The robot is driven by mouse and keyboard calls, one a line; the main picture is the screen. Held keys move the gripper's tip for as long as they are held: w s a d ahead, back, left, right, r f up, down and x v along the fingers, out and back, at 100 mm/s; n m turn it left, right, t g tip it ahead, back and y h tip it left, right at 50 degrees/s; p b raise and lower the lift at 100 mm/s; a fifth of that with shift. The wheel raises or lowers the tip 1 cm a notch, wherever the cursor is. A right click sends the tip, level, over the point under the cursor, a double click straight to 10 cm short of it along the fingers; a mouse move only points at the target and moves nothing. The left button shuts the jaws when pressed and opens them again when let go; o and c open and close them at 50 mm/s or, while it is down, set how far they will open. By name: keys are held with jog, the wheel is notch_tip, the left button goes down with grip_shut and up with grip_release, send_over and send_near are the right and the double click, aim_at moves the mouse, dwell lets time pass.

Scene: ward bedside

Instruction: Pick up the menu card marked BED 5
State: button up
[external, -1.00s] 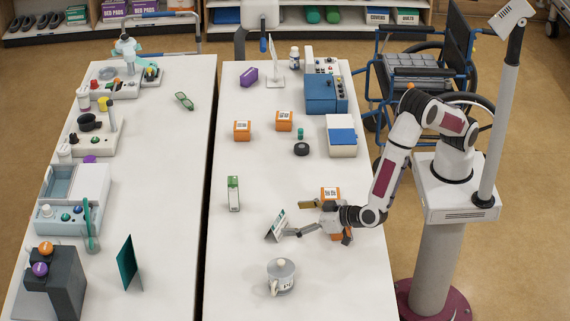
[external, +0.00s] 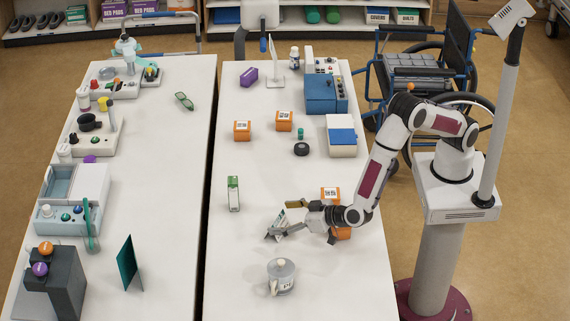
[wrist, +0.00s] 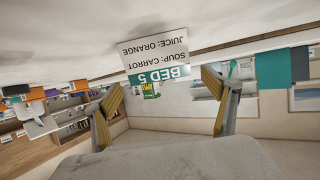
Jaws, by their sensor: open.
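The menu card marked BED 5 (wrist: 156,56) appears upside down in the wrist view, white with a green band and the lines SOUP: CARROT and JUICE: ORANGE. It lies ahead between my two finger tips, with clear gaps at both sides. In the external view the card (external: 279,222) stands tilted on the right-hand table, partly hidden by my gripper (external: 285,218). My gripper reaches in from the right, low over the table, with its fingers spread around the card. In the wrist view my gripper (wrist: 160,88) is open and holds nothing.
A lidded mug (external: 282,278) stands in front of the card. Orange boxes (external: 330,193) stand close behind and under my wrist. A teal card (external: 128,263) stands on the left table. The table between mug and carton is clear.

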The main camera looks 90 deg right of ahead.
jog(key=shift+x, duration=1.05)
jog(key=c, duration=1)
